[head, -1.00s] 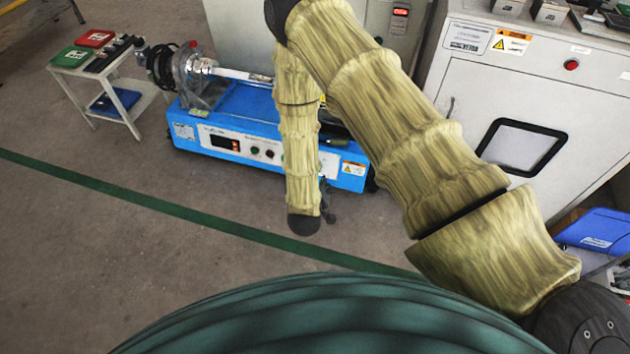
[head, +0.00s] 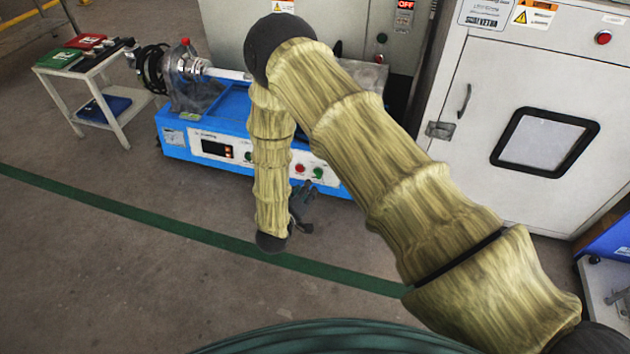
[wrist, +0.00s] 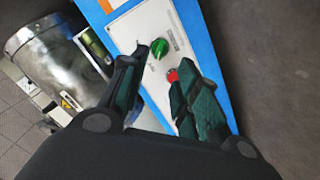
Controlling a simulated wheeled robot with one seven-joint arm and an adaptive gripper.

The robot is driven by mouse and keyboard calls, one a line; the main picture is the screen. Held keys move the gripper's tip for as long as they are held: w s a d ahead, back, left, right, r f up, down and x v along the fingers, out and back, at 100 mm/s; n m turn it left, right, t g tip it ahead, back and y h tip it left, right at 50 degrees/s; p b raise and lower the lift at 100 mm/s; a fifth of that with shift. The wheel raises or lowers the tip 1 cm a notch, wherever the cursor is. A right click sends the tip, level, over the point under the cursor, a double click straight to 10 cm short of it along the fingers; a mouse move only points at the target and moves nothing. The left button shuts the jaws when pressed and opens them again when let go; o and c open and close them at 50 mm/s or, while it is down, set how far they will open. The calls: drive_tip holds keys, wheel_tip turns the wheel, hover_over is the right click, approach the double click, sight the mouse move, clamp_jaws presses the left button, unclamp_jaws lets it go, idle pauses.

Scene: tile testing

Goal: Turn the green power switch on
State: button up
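The green power switch (wrist: 159,48) is a round green knob on the white front panel of a blue machine. A red button (wrist: 172,75) sits next to it. In the head view the green switch (head: 318,172) is at the right part of the panel, with the red button (head: 300,168) to its left. My gripper (wrist: 163,67) is open and empty, its dark green fingers apart in front of the panel, near the switch and the button. In the head view my gripper (head: 305,195) shows small beside my forearm. I cannot tell whether a finger touches anything or the switch's setting.
The blue machine (head: 175,140) stands low on the floor before grey cabinets. A white cabinet (head: 470,130) stands at the right. A small white table (head: 117,125) with red and green boxes is at the left. The floor in front is clear.

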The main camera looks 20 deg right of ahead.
sight(316, 176)
drive_tip(key=b+x, duration=0.4)
drive_tip(key=x, duration=0.4)
drive_tip(key=shift+w+d+f+b, duration=0.1)
drive_tip(key=shift+w+f+b, duration=0.1)
drive_tip(key=shift+b, duration=0.15)
drive_tip(key=shift+b+x, duration=0.35)
drive_tip(key=shift+x, duration=0.4)
drive_tip(key=shift+r, duration=0.1)
drive_tip(key=shift+c, duration=0.3)
drive_tip(key=c, duration=0.6)
